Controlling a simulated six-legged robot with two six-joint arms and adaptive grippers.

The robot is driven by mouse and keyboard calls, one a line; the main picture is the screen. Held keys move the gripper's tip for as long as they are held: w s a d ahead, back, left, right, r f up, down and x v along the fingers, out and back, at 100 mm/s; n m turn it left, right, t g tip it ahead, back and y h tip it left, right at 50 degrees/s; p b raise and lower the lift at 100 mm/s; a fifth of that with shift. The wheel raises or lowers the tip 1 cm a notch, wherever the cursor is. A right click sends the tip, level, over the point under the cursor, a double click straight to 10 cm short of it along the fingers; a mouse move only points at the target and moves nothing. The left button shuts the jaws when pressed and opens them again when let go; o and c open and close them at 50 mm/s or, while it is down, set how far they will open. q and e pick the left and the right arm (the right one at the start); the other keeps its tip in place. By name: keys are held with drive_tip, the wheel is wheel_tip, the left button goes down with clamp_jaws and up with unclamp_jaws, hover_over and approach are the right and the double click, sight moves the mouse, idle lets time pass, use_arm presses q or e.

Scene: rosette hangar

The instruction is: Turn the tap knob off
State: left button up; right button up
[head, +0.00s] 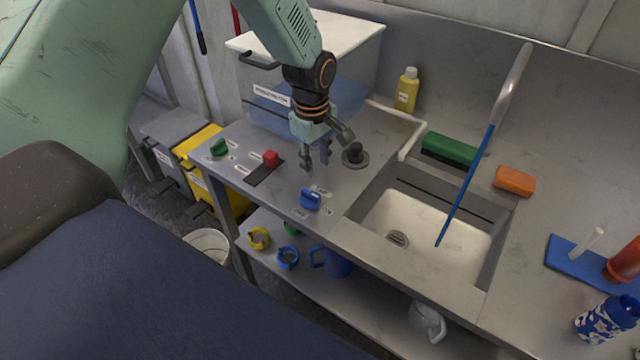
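A blue tap knob (311,199) sits on the steel counter's front strip, left of the sink (420,225). Small labels lie around it, too small to read. My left gripper (316,166) points down over the counter, just behind and above the blue knob. Its fingers are apart with nothing between them, and it does not appear to touch the knob. My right gripper is out of view.
A red knob (271,158) and green knob (219,147) lie left of my gripper; a black round-based knob (355,154) stands close on its right. A lidded box (350,65), yellow bottle (407,90), green block (450,149) and orange sponge (515,181) are farther back.

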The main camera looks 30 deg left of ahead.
sight(311, 193)
use_arm(q)
drive_tip(key=shift+s+a+n+g, duration=0.25)
drive_tip(key=shift+s+n, duration=0.15)
drive_tip(key=shift+s, duration=0.15)
drive_tip(key=shift+s+a+n+g, duration=0.15)
drive_tip(key=shift+s+a+n, duration=0.1)
drive_tip(key=shift+s+n, duration=0.25)
drive_tip(key=shift+s+f, duration=0.15)
drive_tip(key=shift+d+f, duration=0.2)
drive_tip(key=shift+f, duration=0.1)
wheel_tip(311, 193, down, 7)
drive_tip(key=shift+a+r, duration=0.1)
drive_tip(key=shift+r, duration=0.05)
drive_tip(key=shift+d, duration=0.25)
drive_tip(key=shift+w, duration=0.25)
drive_tip(key=shift+a+f, duration=0.15)
drive_tip(key=shift+f, duration=0.05)
drive_tip(key=c, duration=0.3)
clamp_jaws()
